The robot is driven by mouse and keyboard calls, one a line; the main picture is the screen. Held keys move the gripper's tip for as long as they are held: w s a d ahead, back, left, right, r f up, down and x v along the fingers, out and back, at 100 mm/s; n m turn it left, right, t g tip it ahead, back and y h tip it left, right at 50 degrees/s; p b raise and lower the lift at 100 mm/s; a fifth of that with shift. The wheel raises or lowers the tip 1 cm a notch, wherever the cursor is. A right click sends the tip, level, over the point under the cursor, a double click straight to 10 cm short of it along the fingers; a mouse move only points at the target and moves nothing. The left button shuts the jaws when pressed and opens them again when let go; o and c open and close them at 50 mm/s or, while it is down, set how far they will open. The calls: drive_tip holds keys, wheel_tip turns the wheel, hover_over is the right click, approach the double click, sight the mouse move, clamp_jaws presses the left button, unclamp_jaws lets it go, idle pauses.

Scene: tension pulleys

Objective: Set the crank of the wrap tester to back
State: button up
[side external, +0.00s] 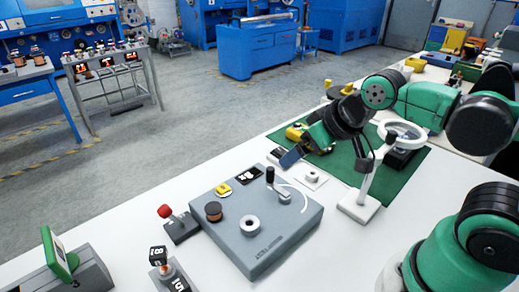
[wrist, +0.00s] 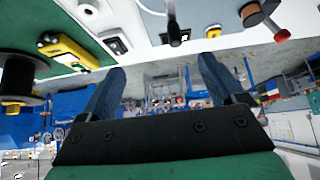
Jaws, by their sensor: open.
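The wrap tester (side external: 262,232) is a grey box on the white table in the side view. Its crank (side external: 284,197) is a short arm on top, with an upright black knob (side external: 270,174) at its far-left end. A white arc is marked beside it. In the wrist view, the black knob (wrist: 174,28) appears near the top edge, roughly between my fingers but apart from them. My gripper (side external: 285,157) is open and empty, its blue-grey fingers tilted down just behind the knob. Both fingers show spread in the wrist view (wrist: 161,65).
The box also carries a brown spool (side external: 213,211), a white spool (side external: 250,223) and a yellow tag (side external: 223,189). A red-knobbed lever (side external: 167,213) stands left of it. A ring-headed lamp (side external: 367,185) stands close on the right, by a green mat (side external: 395,183).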

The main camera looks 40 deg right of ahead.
idle(0.3)
drive_tip(key=shift+n, duration=0.3)
drive_tip(key=c, duration=0.6)
drive_tip(key=shift+o, duration=0.2)
drive_tip(key=n+g+h, duration=0.3)
drive_tip(key=n+g, duration=0.2)
drive_tip(key=n, duration=1.3)
hover_over(270, 169)
drive_tip(key=s, duration=0.2)
drive_tip(key=shift+w+a+f, duration=0.25)
drive_tip(key=shift+a+f, duration=0.2)
drive_tip(key=shift+f, duration=0.2)
drive_tip(key=n, duration=0.2)
drive_tip(key=n+h, duration=0.1)
drive_tip(key=shift+w+a+f, duration=0.3)
drive_tip(key=shift+w+a, duration=0.05)
drive_tip(key=shift+f+n+g, duration=0.2)
drive_tip(key=shift+n+g, duration=0.1)
drive_tip(key=shift+n, duration=0.1)
drive_tip(key=shift+w+d+f, duration=0.1)
drive_tip(key=shift+f, duration=0.2)
drive_tip(key=shift+x, duration=2.4)
